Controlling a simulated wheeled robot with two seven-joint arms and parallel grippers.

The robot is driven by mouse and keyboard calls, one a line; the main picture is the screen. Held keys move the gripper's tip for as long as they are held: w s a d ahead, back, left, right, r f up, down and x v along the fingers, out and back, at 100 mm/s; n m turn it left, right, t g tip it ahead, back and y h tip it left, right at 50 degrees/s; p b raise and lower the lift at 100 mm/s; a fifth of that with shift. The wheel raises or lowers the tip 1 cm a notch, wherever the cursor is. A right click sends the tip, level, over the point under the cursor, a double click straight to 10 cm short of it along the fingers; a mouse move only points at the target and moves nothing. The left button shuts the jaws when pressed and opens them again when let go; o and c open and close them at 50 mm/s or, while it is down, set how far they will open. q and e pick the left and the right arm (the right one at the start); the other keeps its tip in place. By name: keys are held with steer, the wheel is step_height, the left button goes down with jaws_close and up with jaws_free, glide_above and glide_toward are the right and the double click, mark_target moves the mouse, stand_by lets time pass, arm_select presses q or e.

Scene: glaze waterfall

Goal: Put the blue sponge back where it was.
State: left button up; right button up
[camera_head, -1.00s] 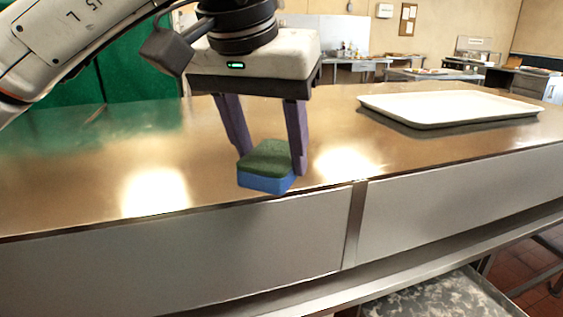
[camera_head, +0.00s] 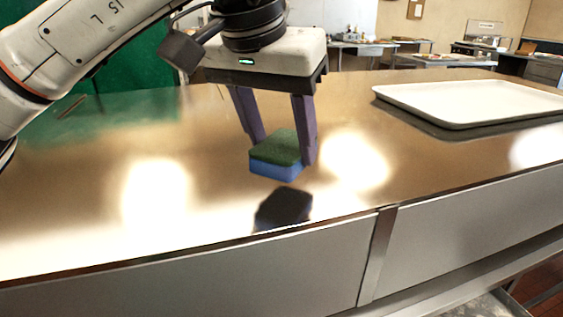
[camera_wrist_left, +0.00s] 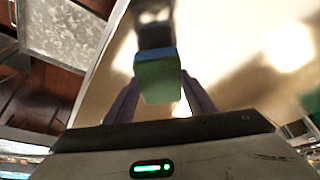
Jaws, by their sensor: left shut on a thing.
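The blue sponge (camera_head: 274,170) has a dark green top layer and a blue lower layer. My left gripper (camera_head: 280,148) is shut on it, with one purple finger at each side. The sponge hangs above the metal counter (camera_head: 90,215), and its dark reflection shows below it, apart from it. In the left wrist view the sponge's green face (camera_wrist_left: 158,82) sits between the fingers, with a strip of blue at its far edge. My right gripper is not in view.
A white tray (camera_head: 470,103) lies on the counter at the right. The counter's front edge runs along below the sponge. A thin dark stick-like thing (camera_head: 72,106) lies at the back left. The counter's left and middle are otherwise clear.

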mark_target(278, 148)
arm_select(q)
steer(key=shift+f, duration=1.7)
steer(key=shift+f, duration=0.15)
steer(key=o, duration=0.9)
steer(key=shift+r, duration=0.55)
steer(key=v, duration=1.1)
steer(key=shift+s+a+r, duration=0.1)
steer(key=shift+s, duration=0.1)
